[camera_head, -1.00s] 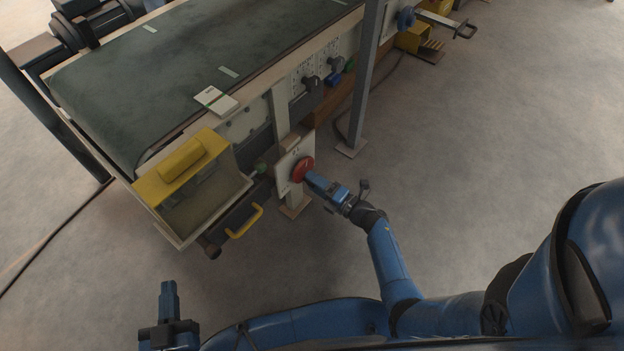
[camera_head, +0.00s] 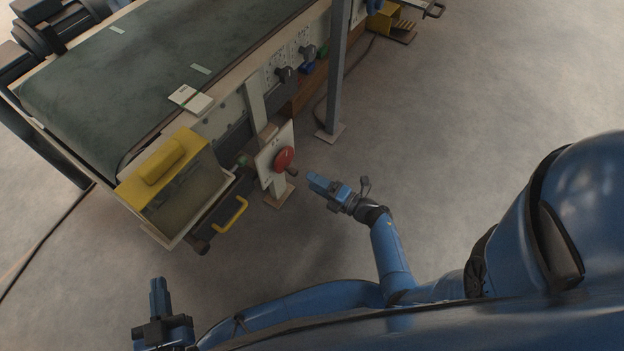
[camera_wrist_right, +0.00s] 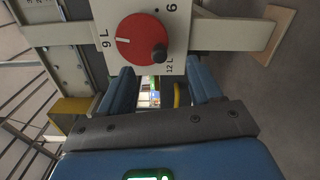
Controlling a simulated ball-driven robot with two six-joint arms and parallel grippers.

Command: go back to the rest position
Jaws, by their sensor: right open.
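My right gripper (camera_head: 318,184) is apart from the red dial (camera_head: 284,159), to its right in the head view, with bare floor between them. In the right wrist view, the right gripper's two blue fingers (camera_wrist_right: 163,88) are spread and empty, with the red dial (camera_wrist_right: 142,40) beyond them. The dial has a dark knob and sits on a white plate with markings including 9 L and 12 L. My left gripper (camera_head: 157,290) is at the lower left of the head view, away from the machine; its finger gap is not clear.
A conveyor with a green belt (camera_head: 120,75) fills the upper left. A yellow-lidded box (camera_head: 160,170) and a yellow handle (camera_head: 231,214) stick out at its near end. A grey post (camera_head: 336,70) stands right of the dial. The floor (camera_head: 480,110) at the right is clear.

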